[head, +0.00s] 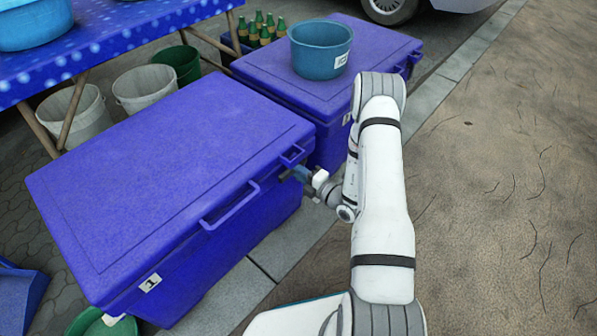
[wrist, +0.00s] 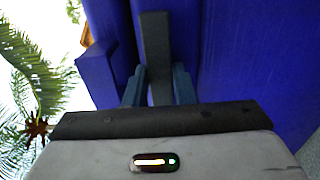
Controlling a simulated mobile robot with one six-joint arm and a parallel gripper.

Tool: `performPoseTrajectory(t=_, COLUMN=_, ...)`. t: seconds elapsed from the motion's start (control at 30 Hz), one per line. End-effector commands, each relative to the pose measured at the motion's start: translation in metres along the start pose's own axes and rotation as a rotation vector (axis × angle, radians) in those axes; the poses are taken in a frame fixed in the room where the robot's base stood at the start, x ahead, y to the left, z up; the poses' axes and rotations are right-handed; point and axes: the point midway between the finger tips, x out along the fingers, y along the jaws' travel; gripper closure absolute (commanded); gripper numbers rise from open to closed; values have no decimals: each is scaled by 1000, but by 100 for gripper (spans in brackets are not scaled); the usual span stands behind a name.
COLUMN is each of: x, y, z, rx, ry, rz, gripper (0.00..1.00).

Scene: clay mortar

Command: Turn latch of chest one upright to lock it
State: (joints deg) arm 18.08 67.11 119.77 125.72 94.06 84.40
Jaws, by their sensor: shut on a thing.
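Chest one (head: 160,170) is a blue lidded box with a "1" label on its front and its lid down. My gripper (head: 302,174) is at the right end of its front, just below the lid edge. In the wrist view, the two fingers of my gripper (wrist: 158,88) are closed on either side of a dark grey bar, the latch (wrist: 155,40). The latch runs straight up that picture from between the fingers. In the head view the latch is too small and covered to make out its angle.
A second blue chest (head: 270,80) stands close behind, with a teal tub (head: 320,50) on its lid. A blue handle (head: 230,206) juts from chest one's front. White buckets (head: 75,112) stand at the left.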

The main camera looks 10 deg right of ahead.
Motion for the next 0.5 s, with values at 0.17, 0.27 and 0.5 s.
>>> performPoseTrajectory(t=0.17, x=-1, y=0, z=1, rx=-4, ry=-2, rz=-1, gripper=99)
performPoseTrajectory(t=0.27, x=-1, y=0, z=1, rx=-18, ry=-3, rz=-1, gripper=99)
performPoseTrajectory(t=0.5, x=-1, y=0, z=1, rx=-124, ry=-3, rz=-1, gripper=99)
